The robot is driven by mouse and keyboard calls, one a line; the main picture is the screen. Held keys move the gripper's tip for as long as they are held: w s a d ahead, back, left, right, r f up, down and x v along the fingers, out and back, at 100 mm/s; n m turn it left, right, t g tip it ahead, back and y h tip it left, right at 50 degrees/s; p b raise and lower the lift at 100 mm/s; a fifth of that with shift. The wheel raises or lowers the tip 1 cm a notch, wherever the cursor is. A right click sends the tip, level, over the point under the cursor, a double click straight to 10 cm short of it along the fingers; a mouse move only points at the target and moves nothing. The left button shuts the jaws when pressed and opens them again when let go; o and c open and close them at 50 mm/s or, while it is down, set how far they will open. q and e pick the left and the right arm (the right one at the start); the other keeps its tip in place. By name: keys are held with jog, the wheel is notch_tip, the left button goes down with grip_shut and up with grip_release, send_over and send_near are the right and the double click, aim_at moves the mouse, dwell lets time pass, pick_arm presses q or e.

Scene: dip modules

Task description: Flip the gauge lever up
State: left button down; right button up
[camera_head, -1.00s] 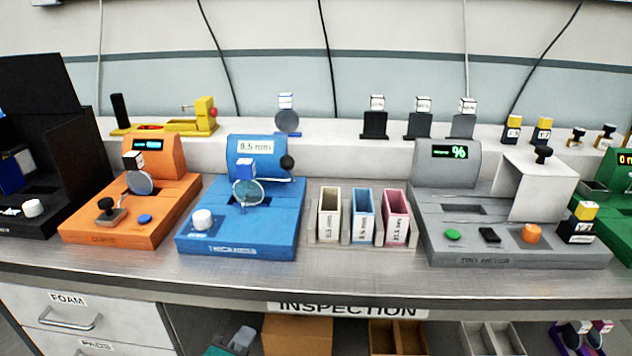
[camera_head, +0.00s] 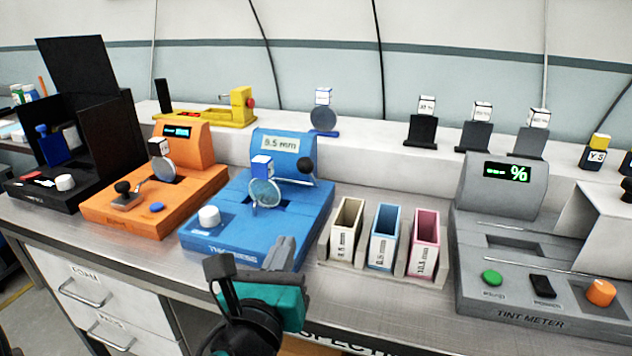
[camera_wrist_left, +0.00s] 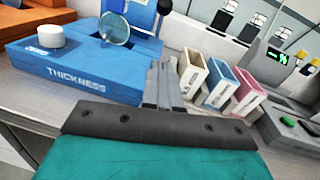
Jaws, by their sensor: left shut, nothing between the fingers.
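The blue thickness gauge (camera_head: 225,236) stands on the bench, its display (camera_head: 284,146) reading what looks like 8.5 mm. A lever with a black ball knob (camera_head: 305,165) sticks out at the right of its head; the knob also shows at the top of the left wrist view (camera_wrist_left: 165,6). A round clear disc with a blue-and-white cube on top (camera_head: 265,190) stands in the gauge. My left gripper (camera_head: 282,250) is shut and empty, at the gauge's front right corner, below and apart from the lever. It shows in the left wrist view (camera_wrist_left: 163,85). My right gripper is not in view.
Cream, blue and pink bins (camera_head: 383,240) stand just right of the gauge. The grey tint meter (camera_head: 520,322) is further right. An orange device (camera_head: 140,213) stands close on the left. A raised shelf with sample stands runs behind. The bench front edge is near my gripper.

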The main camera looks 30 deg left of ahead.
pick_arm(q)
jog(key=shift+w+r, duration=0.1)
jog(key=shift+w+a+b, duration=0.25)
jog(key=shift+w+b, duration=0.1)
jog(key=shift+b, duration=0.05)
jog(key=x, duration=0.8)
jog(key=shift+w+a+b, duration=0.1)
jog(key=shift+w+b, duration=0.15)
jog(key=shift+b, duration=0.1)
jog(key=shift+w+a+r, duration=0.2)
jog(key=shift+w+r, duration=0.2)
jog(key=shift+w, duration=0.05)
jog(key=shift+w+a+r, duration=0.25)
jog(key=shift+w+r, duration=0.15)
jog(key=shift+w, duration=0.1)
jog(key=shift+w+a+r+p, duration=0.25)
jog(key=shift+w+r+p, duration=0.05)
jog(key=shift+w+r, duration=0.25)
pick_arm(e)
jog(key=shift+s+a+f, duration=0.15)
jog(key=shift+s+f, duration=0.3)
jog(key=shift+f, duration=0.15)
pick_arm(q)
jog(key=shift+w+r, duration=0.1)
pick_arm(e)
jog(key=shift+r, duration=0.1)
